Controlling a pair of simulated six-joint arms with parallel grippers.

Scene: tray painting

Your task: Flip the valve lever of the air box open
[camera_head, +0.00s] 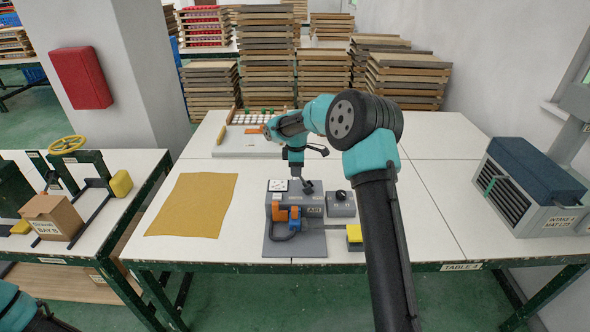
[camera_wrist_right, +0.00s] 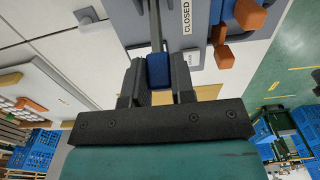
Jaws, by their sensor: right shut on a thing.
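The air box (camera_head: 312,222) is a grey unit with an AIR label, standing on the white table in the head view. Its front carries orange and blue parts. My right gripper (camera_head: 302,184) reaches down to the top of it. In the right wrist view the gripper (camera_wrist_right: 157,78) is shut on the blue end of the valve lever (camera_wrist_right: 157,68). The lever's grey bar runs away from the fingers beside the box (camera_wrist_right: 204,22), next to a CLOSED label (camera_wrist_right: 186,17). The lever is largely hidden in the head view. My left gripper is out of view; only part of its arm shows.
A grey switch box with a black knob (camera_head: 340,202) and a yellow block (camera_head: 354,233) stand right of the air box. A tan sheet (camera_head: 195,205) lies to the left. A heater-like unit (camera_head: 528,185) stands at far right. The table between is clear.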

